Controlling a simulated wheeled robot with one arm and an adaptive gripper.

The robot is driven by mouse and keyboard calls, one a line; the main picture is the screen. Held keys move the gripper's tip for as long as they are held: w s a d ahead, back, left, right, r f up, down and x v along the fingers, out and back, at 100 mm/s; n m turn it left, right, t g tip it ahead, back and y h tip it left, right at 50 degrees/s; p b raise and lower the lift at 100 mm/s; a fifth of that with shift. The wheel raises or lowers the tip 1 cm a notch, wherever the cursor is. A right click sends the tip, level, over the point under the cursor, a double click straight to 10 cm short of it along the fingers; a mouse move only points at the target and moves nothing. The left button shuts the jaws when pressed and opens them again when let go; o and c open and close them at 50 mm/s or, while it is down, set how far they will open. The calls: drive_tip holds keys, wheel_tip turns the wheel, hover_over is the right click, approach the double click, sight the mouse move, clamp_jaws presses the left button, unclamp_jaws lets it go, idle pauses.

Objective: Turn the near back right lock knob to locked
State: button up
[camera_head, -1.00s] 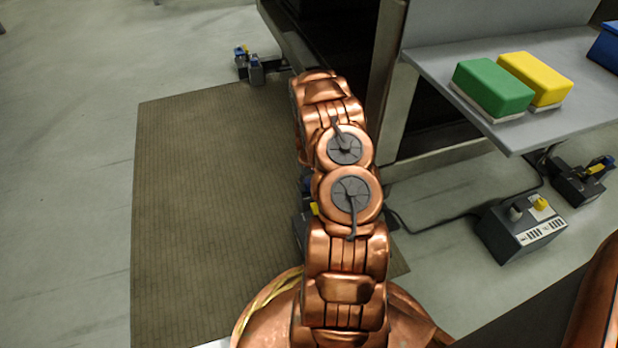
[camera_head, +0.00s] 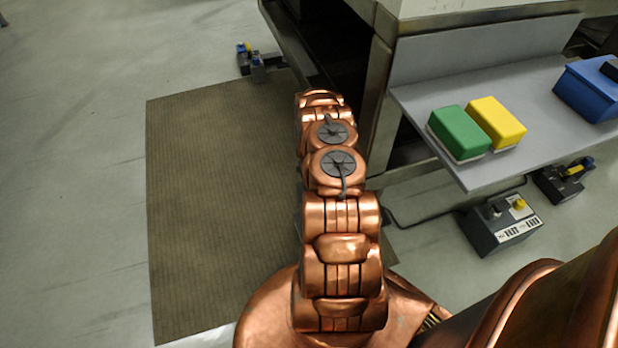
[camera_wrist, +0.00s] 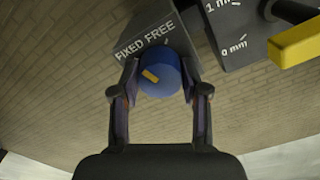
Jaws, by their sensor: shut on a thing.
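In the wrist view a round blue lock knob (camera_wrist: 163,80) with a short yellow mark sits at the end of a dark grey housing (camera_wrist: 150,18). White lettering on the housing beside the knob reads "FIXED FREE". The yellow mark is slanted, with one end toward the upper left of the picture. My gripper (camera_wrist: 160,70) has a finger on each side of the knob and is shut on it. In the head view my arm covers the gripper and this knob.
A yellow lever (camera_wrist: 298,43) and a millimetre scale are right of the knob. A brown mat (camera_head: 215,200) covers the floor. A grey shelf (camera_head: 430,105) holds green (camera_head: 458,132) and yellow (camera_head: 497,122) blocks and a blue bin (camera_head: 590,88). A control box (camera_head: 500,225) stands below.

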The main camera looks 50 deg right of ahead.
drive_tip(key=n+p, duration=0.2)
drive_tip(key=shift+a+r+n, duration=0.1)
drive_tip(key=shift+r+n, duration=0.05)
drive_tip(key=shift+n, duration=0.25)
drive_tip(key=shift+n+p, duration=0.8)
drive_tip(key=shift+n, duration=0.1)
drive_tip(key=shift+n+p, duration=0.3)
drive_tip(key=shift+n, duration=0.2)
drive_tip(key=shift+f, duration=0.2)
drive_tip(key=o, duration=1.1)
drive_tip(key=shift+o, duration=0.2)
